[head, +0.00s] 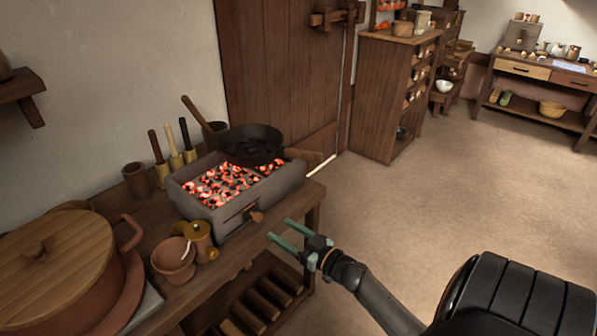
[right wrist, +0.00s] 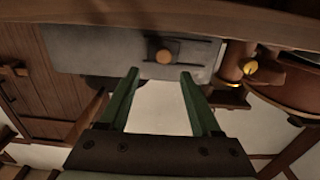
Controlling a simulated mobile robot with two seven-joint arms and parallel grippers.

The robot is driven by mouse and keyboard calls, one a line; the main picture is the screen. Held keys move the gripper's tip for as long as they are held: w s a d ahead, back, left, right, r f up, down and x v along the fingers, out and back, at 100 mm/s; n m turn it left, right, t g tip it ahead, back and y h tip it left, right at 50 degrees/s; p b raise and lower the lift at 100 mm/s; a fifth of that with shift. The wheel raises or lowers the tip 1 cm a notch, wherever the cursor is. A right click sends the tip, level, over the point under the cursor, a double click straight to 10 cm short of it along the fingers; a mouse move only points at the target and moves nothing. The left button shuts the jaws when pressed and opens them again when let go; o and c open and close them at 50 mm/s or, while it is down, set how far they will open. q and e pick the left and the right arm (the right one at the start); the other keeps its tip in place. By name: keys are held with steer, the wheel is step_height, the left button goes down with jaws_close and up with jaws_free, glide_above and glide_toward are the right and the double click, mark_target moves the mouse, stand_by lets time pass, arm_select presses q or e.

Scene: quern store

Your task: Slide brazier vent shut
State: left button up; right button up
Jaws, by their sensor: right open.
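The brazier (head: 210,218) is a grey box of glowing coals on the wooden bench. Its front wall has a dark vent slot with a small wooden knob (head: 257,216) toward the right end of the slot. My right gripper (head: 279,230) is open and empty, a short way in front of the knob. In the right wrist view the knob (right wrist: 164,57) shows just beyond the open fingertips (right wrist: 160,73), about midway between them and apparently untouched. How far the vent is open is hard to tell. My left gripper is not in view.
A black pan (head: 252,143) sits on the brazier's back. A large lidded pot (head: 60,265) is at far left. Floor (head: 420,210) to the right is clear.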

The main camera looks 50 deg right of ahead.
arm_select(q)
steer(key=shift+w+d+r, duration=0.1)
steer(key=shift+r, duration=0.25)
arm_select(e)
steer(key=shift+s+d, duration=0.2)
steer(key=shift+s, duration=2.15)
steer(key=shift+a, duration=0.1)
steer(key=s+a+f+n+g+y, duration=0.1)
steer(key=s+a+f+g, duration=0.25)
steer(key=a, duration=0.55)
steer(key=s+a+f+g, duration=0.2)
steer(key=s+a, duration=0.3)
steer(key=a, duration=0.3)
steer(key=s+a+f+n+g+y, duration=0.1)
steer(key=s+a+f+g, duration=0.25)
steer(key=a, duration=0.55)
arm_select(q)
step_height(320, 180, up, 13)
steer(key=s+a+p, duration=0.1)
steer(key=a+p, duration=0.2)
steer(key=p, duration=1.5)
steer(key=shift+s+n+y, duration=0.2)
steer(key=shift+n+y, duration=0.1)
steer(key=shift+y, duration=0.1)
arm_select(e)
step_height(320, 180, up, 14)
steer(key=s+d, duration=0.2)
steer(key=shift+s+f+m+h, duration=0.25)
steer(key=shift+s+m+h, duration=0.1)
steer(key=shift+m+h, duration=0.05)
